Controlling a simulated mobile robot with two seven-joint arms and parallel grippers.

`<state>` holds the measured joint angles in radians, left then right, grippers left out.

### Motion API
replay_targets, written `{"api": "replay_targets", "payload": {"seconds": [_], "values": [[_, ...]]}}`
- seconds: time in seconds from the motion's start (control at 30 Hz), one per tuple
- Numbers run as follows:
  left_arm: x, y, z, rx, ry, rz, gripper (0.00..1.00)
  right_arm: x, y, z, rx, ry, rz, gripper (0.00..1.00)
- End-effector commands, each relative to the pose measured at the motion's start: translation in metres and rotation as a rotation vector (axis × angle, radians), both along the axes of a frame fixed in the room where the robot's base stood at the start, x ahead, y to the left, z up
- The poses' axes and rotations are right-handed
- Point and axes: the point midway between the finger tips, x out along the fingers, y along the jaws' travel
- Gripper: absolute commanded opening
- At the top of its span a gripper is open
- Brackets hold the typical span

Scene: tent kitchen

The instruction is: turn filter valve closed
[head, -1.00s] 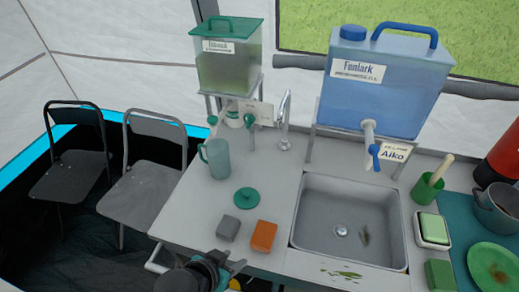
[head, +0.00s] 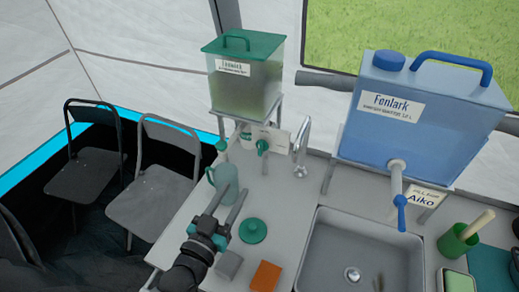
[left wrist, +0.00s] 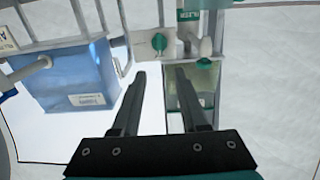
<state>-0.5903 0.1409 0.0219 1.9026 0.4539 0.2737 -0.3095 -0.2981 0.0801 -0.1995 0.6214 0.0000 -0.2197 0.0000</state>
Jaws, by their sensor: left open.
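The filter valve is most likely the small green valve (head: 262,147) with a pale label plate, below the green-lidded tank (head: 246,88). It also shows in the left wrist view (left wrist: 159,43), where the scene is upside down and a green part marked FILTER (left wrist: 190,14) is close by. I cannot tell the handle's exact angle. My left gripper (head: 236,189) is open and empty over the counter's left part, beside the teal pitcher, pointing towards the valve but apart from it. In the left wrist view its fingers (left wrist: 160,72) are spread. My right gripper is out of view.
The teal pitcher (head: 223,180) stands close to my left gripper. A green lid (head: 253,230), a grey block (head: 228,264) and an orange block (head: 265,276) lie nearby. A tall tap (head: 301,148) rises right of the valve. The blue tank (head: 420,120) has its own blue tap (head: 401,200).

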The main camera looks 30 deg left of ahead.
Motion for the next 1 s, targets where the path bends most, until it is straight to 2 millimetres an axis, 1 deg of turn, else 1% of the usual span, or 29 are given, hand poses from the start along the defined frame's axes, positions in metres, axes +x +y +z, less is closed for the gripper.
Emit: {"api": "replay_targets", "payload": {"seconds": [0.2, 0.7, 0.9, 1.0], "values": [[0.031, 0.002, 0.001, 0.000, -0.003, 0.000, 0.44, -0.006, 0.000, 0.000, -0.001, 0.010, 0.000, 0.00], [0.109, 0.006, 0.000, -0.001, -0.001, -0.002, 0.44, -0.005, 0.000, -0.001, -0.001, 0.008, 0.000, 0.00], [0.133, 0.007, 0.000, 0.000, 0.001, -0.002, 0.44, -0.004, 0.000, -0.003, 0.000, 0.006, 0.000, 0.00], [0.140, 0.007, 0.000, 0.000, 0.002, -0.002, 0.44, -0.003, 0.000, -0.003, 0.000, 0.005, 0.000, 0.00]]}}
